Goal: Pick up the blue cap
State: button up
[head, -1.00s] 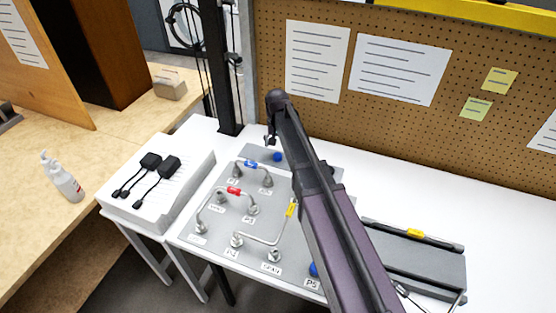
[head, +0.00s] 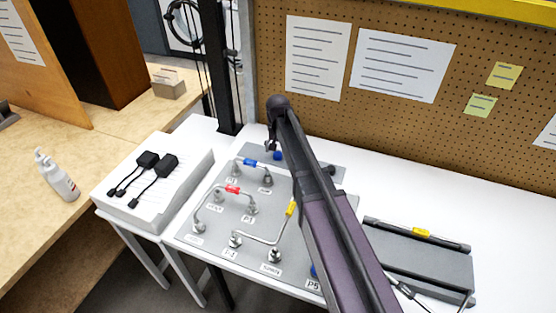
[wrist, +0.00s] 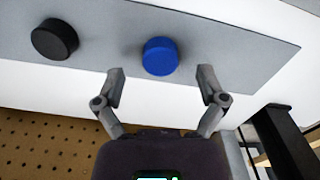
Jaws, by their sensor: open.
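The blue cap (wrist: 160,56) stands on a grey plate (wrist: 235,57) in the wrist view, just beyond and between my fingertips. It also shows small in the head view (head: 277,156), close to my gripper. My gripper (wrist: 160,80) is open and empty, with one finger to each side of the cap's line and a small gap before it. In the head view my gripper (head: 270,145) hangs at the far end of my arm, at the back of the table, and its fingers are too small to make out well.
A black cap (wrist: 54,39) stands on the same plate, left of the blue one. A panel (head: 210,243) with bent tubes and fittings lies in front. A white box (head: 118,207) with black connectors is at left. A pegboard (head: 400,120) rises behind the table.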

jog(key=shift+f+b, duration=0.65)
jog(key=shift+f, duration=0.25)
jog(key=c, duration=0.8)
jog(key=shift+c, duration=0.2)
